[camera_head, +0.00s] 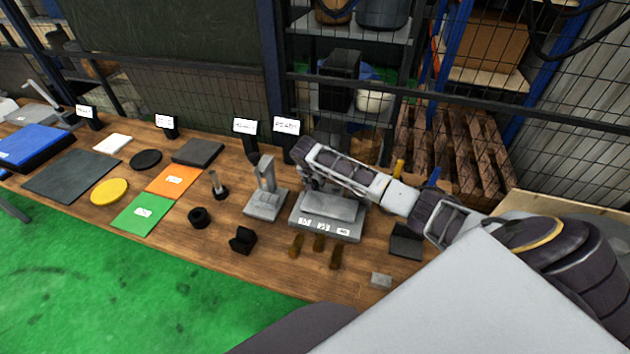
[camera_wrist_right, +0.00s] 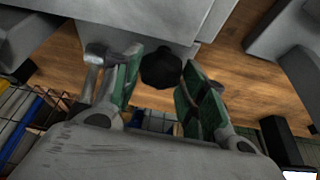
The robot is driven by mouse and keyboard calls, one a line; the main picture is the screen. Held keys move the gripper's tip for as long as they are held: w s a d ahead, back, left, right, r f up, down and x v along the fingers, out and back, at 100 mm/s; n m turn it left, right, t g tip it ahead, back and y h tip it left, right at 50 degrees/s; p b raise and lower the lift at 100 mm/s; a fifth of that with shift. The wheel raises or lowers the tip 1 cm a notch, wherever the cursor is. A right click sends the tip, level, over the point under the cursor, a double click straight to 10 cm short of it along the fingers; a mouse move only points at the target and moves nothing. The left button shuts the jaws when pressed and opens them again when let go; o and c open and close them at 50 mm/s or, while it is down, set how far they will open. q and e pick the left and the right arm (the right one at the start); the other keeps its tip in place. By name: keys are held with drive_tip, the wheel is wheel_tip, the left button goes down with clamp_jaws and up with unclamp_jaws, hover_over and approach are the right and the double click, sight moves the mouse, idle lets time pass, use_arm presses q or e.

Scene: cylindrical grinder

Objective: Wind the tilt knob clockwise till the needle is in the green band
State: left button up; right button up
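The black knob (camera_wrist_right: 161,68) sits against a grey block in the right wrist view, between the fingertips of my right gripper (camera_wrist_right: 163,75). The green pads come close on both sides; I cannot tell whether they press on it. In the head view my right gripper (camera_head: 312,182) points down over a grey fixture (camera_head: 322,228) with white labels on its front. The knob is hidden there by the gripper and arm. I can make out neither a needle nor a green band. My left gripper is not in view.
A grey upright stand (camera_head: 266,200) is close left of the fixture. Brown pegs (camera_head: 319,243) lie in front, with a black block (camera_head: 243,240) and a small grey block (camera_head: 381,281) nearby. A wire fence (camera_head: 400,100) backs the wooden bench (camera_head: 190,252).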

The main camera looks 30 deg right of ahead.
drive_tip(key=o, duration=0.3)
drive_tip(key=shift+r, duration=0.1)
drive_tip(key=v, duration=1.1)
drive_tip(key=shift+r, duration=0.4)
drive_tip(key=shift+s+a+f, duration=0.1)
drive_tip(key=shift+a, duration=0.05)
idle(0.5)
